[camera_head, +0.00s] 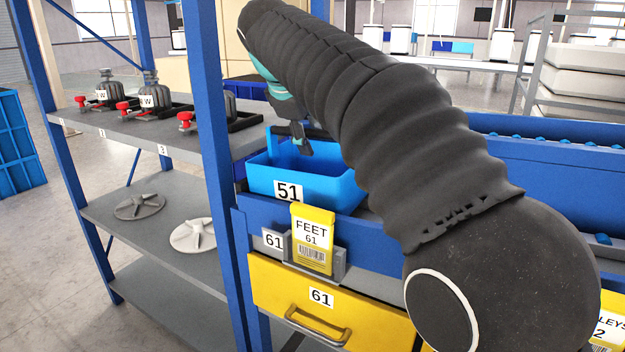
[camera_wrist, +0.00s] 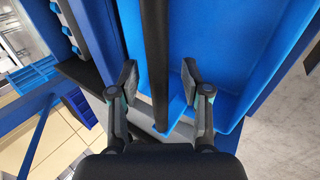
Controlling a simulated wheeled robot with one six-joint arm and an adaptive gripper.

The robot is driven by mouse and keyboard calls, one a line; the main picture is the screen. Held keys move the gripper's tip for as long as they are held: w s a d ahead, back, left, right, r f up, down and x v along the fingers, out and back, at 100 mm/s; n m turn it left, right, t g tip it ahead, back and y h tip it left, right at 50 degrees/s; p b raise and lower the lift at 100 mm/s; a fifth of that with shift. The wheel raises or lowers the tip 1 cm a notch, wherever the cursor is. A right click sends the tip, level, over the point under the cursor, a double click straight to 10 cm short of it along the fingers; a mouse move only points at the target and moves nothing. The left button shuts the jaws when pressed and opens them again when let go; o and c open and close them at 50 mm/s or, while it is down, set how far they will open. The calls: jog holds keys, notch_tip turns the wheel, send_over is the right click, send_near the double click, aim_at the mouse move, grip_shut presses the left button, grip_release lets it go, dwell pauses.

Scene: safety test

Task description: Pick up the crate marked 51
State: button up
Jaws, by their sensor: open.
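The blue crate marked 51 (camera_head: 325,188) sits upright on the blue shelf unit, its label facing front. My gripper (camera_head: 302,140) is over the crate's back part, largely hidden by my arm. In the wrist view my gripper (camera_wrist: 160,78) is open, its two fingers apart on either side of a dark strip (camera_wrist: 157,45). Bright blue crate surfaces (camera_wrist: 225,45) show around and to the right of the fingers. I cannot tell whether either finger touches the crate. The crate's right end is hidden behind my arm.
Below the crate is a yellow drawer marked 61 (camera_head: 275,295) with a yellow FEET 61 card (camera_head: 312,240) in front. A blue upright post (camera_head: 212,150) stands close left. Grey shelves further left hold metal parts with red knobs (camera_head: 123,107).

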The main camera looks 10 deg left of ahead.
grip_shut()
jog(key=shift+r, duration=0.2)
dwell(0.3)
